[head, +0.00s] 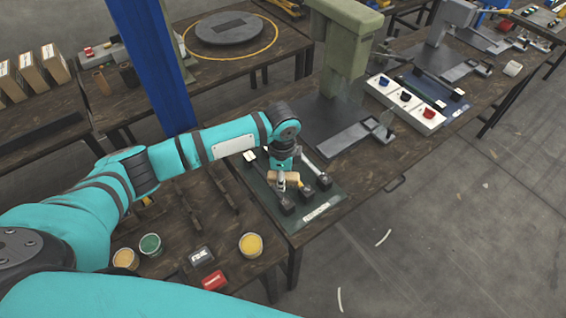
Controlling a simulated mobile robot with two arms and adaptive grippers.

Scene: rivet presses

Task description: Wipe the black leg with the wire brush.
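My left gripper (281,186) is over the dark green mat (318,213) near the table's front edge. Its fingers appear closed on a small brown wooden block, which looks like the wire brush (291,176); its bristles cannot be made out. Three legs with dark block ends lie side by side on the mat. The black leg (268,184) is the leftmost, partly beside and below the gripper. A yellow one (301,186) is in the middle and a pale grey one (312,164) on the right. Whether the brush touches a leg cannot be told. My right gripper is out of view.
A green rivet press (345,55) stands behind the mat, with a grey fixture (342,139) before it. A white box with coloured knobs (405,103) is to the right. A blue post (155,65) rises behind my arm.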

